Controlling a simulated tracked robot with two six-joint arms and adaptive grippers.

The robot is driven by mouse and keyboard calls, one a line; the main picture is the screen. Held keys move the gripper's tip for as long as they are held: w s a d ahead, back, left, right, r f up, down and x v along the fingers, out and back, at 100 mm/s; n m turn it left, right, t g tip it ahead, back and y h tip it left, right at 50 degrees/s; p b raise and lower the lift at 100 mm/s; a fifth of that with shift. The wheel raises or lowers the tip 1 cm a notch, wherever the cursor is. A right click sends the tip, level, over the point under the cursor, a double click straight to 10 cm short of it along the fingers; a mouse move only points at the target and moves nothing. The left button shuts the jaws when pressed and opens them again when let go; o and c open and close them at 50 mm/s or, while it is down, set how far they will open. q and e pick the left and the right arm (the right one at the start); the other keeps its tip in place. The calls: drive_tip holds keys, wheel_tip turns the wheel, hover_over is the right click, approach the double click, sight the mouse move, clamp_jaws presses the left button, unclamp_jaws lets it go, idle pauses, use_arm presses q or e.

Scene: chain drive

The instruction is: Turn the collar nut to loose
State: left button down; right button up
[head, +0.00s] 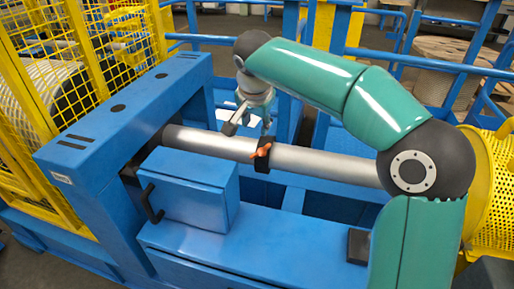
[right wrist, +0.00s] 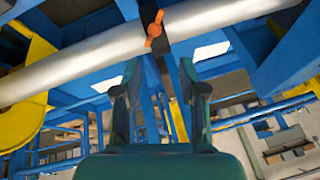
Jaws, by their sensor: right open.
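The collar nut is an orange winged piece (head: 262,151) on a black collar (head: 262,165) around a thick silver shaft (head: 320,164). In the right wrist view the orange nut (right wrist: 154,29) shows at the top, its wings tilted off the shaft's line. My right gripper (head: 249,124) hangs at the far side of the shaft, close to the collar. Its two fingers are spread, with nothing between them; in the right wrist view they (right wrist: 160,82) point at the collar and stop short of the nut. My left gripper is not in view.
A blue machine frame (head: 120,115) holds the shaft's left end, with a blue box (head: 185,190) in front of it. A yellow mesh guard (head: 115,40) stands at left, a yellow perforated guard (head: 490,190) at right. Blue rails (head: 440,60) run behind.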

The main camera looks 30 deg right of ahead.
sight(261, 152)
drive_tip(key=x, duration=1)
drive_tip(key=d+x, duration=0.1)
drive_tip(key=x, duration=0.4)
drive_tip(key=shift+s+d+f, duration=0.15)
drive_tip(key=shift+s+d, duration=0.05)
drive_tip(key=shift+s, duration=0.05)
